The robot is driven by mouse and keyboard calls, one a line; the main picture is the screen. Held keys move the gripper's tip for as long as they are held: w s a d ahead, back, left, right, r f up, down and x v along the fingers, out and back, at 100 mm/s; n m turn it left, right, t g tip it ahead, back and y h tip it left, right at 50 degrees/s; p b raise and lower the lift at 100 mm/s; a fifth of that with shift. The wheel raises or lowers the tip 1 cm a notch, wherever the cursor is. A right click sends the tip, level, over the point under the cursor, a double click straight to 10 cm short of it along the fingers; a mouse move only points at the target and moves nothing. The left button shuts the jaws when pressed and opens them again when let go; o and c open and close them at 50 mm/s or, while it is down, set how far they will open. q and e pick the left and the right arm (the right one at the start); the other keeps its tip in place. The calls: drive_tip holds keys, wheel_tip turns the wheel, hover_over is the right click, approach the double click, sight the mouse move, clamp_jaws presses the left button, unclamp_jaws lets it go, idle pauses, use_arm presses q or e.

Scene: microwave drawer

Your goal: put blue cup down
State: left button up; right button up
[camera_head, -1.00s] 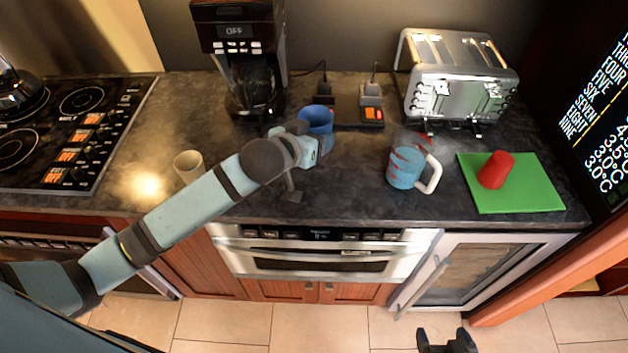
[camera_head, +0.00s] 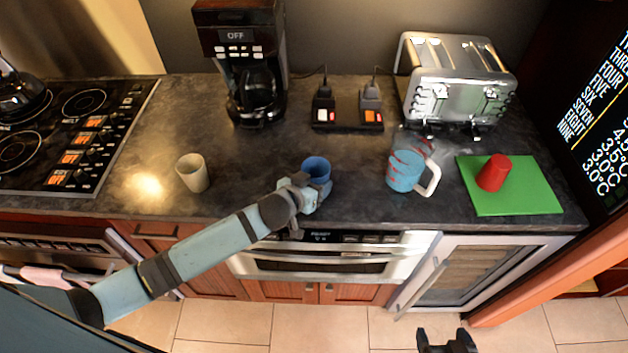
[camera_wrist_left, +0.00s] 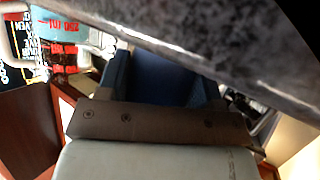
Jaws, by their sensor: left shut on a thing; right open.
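The blue cup (camera_head: 317,168) is in my left gripper (camera_head: 312,188), near the front edge of the dark counter (camera_head: 330,205). The gripper is shut on the cup, which looks upright with its rim showing. In the left wrist view the cup (camera_wrist_left: 165,80) fills the space between the fingers, close to the dark speckled counter edge. I cannot tell whether its base touches the counter. My right gripper (camera_head: 447,342) is open and empty over the floor at the bottom of the head view.
A measuring cup (camera_head: 405,172) of blue liquid stands right of the cup. A red cup (camera_head: 494,172) is on a green board (camera_head: 530,195). A beige cup (camera_head: 192,173) stands left. Coffee maker (camera_head: 245,60), switch box (camera_head: 347,112) and toaster (camera_head: 457,80) line the back.

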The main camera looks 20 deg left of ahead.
use_arm(q)
drive_tip(key=shift+f, duration=0.2)
drive_tip(key=o, duration=1)
